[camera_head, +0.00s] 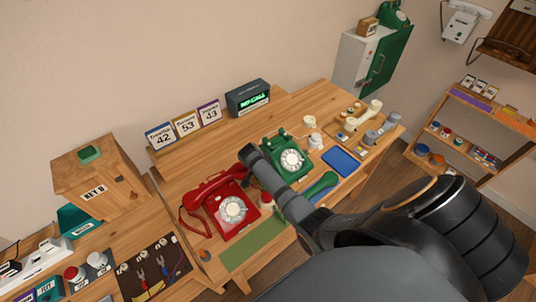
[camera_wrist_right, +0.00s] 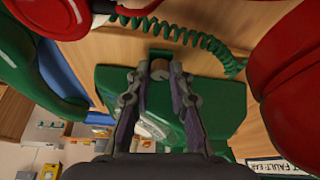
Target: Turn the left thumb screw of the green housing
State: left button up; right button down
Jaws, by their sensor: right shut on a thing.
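The green housing (camera_head: 276,148) is the body of the green dial phone on the desk, with a white dial facing up. In the right wrist view the green housing (camera_wrist_right: 226,108) lies beyond my fingers, with part of the white dial between them. A small grey-brown thumb screw (camera_wrist_right: 160,69) stands at its edge. My right gripper (camera_wrist_right: 156,82) is shut on this screw, one finger on each side. In the head view my right arm hides the housing's left side and the screws. My left gripper is not in view.
A red dial phone (camera_head: 231,208) stands close to the left of the green one. The green handset (camera_head: 320,185) lies off its phone, to the right of my wrist. A coiled green cord (camera_wrist_right: 185,32) runs beside the screw. A blue tray (camera_head: 341,162) lies further right.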

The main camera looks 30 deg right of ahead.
jog(key=shift+r+p, duration=0.15)
jog(key=shift+p, duration=0.2)
jog(key=n+p, duration=0.1)
jog(key=n+t+p, duration=0.1)
jog(key=shift+s+r+n+p, duration=0.2)
jog(key=shift+n+p, duration=0.1)
jog(key=shift+n, duration=0.1)
jog(key=shift+d+f+n+t+y+p, duration=0.1)
jog(key=shift+f+n+t+y+p, duration=0.1)
jog(key=shift+n, duration=0.25)
jog(key=shift+f+n+t+y+p, duration=0.1)
jog(key=shift+n+p, duration=0.1)
jog(key=shift+n, duration=0.25)
jog(key=shift+w+f, duration=0.1)
jog(key=c, duration=1.2)
grip_release()
jog(key=v, duration=0.8)
